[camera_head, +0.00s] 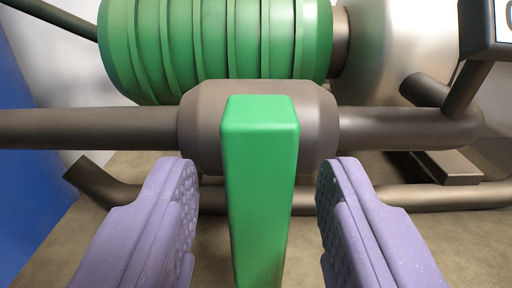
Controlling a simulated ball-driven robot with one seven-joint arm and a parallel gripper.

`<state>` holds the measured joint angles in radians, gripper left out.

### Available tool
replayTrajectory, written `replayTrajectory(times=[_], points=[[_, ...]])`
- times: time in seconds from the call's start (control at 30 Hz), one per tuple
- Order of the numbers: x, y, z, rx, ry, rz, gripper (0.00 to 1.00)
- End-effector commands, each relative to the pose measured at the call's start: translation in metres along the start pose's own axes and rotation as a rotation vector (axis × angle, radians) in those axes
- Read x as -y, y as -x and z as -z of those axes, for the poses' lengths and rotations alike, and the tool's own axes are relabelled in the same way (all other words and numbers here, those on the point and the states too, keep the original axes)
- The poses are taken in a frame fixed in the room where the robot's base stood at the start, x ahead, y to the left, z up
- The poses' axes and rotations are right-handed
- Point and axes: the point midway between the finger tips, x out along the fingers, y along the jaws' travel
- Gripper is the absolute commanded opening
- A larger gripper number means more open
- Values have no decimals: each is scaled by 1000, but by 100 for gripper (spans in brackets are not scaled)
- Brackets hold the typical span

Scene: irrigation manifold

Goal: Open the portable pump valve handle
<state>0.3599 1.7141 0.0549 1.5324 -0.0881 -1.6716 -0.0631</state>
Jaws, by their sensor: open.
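The green valve handle (260,190) is a straight bar in the middle of the head camera view. It runs from the grey-brown valve body (202,125) down toward the bottom edge, where its lower end is cut off. The valve body sits on a horizontal dark pipe (90,128). My gripper (258,190) is open, with one purple padded finger on each side of the handle. A gap shows between the handle and each finger in the picture. I cannot tell from this view how deep the handle lies between the fingers.
A ribbed green motor housing (215,40) and a pale metal casing (400,45) stand behind the valve. Frame tubes (420,197) run low behind it. A dark box (485,28) is at upper right. A blue surface (30,150) is at left. Bare floor (50,250) shows below.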

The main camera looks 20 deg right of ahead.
Motion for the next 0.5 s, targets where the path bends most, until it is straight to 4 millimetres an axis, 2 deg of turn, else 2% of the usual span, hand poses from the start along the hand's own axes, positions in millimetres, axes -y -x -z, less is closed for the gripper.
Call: replayTrajectory(times=[0.17,0.43,0.5], points=[[0,-17,-1,0,0,0,46],[0,-19,1,1,0,0,46],[0,-19,1,1,0,0,30]])
